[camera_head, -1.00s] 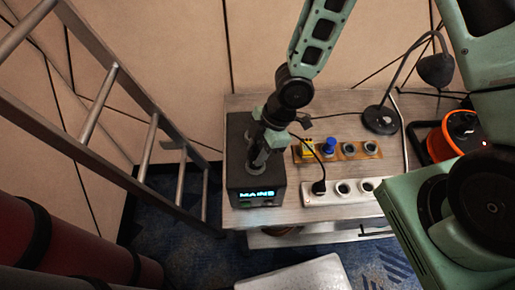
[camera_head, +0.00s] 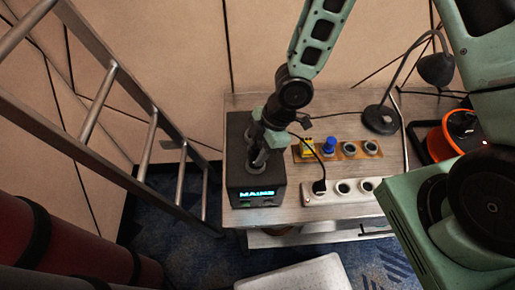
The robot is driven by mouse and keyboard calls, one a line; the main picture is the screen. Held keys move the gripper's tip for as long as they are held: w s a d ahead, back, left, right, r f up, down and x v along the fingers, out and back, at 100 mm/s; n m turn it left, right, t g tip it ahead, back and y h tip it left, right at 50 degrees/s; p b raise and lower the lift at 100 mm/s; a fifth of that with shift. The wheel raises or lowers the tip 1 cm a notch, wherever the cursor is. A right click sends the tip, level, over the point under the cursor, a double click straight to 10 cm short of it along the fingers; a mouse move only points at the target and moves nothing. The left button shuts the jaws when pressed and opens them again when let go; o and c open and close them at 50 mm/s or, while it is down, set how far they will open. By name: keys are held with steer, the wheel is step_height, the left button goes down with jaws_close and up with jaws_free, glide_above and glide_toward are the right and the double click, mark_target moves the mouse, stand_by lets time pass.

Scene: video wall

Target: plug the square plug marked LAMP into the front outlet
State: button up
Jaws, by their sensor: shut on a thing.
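My gripper (camera_head: 260,150) points down over the top of a black box with a lit MAINS display (camera_head: 257,194). Its jaws are shut on a small dark plug, mostly hidden by the fingers; its shape and any LAMP marking cannot be read. I cannot tell whether the plug touches the box or is seated in an outlet on its top. A thin black cord (camera_head: 335,118) runs from near my gripper toward the desk lamp (camera_head: 381,118).
A white power strip (camera_head: 358,187) holds a black plug (camera_head: 319,186) at its left end. Behind it, a wooden strip (camera_head: 350,150) carries a yellow plug (camera_head: 307,147), a blue plug (camera_head: 329,145) and round sockets. A metal ladder (camera_head: 100,100) stands at left; an orange reel (camera_head: 458,135) lies right.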

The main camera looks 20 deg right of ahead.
steer(key=shift+f+b, duration=0.85)
steer(key=shift+f, duration=0.1)
stand_by(0.5)
steer(key=o, duration=1.6)
steer(key=shift+c, duration=0.2)
steer(key=shift+r, duration=0.1)
steer(key=shift+r+p, duration=3)
steer(key=shift+r, duration=0.05)
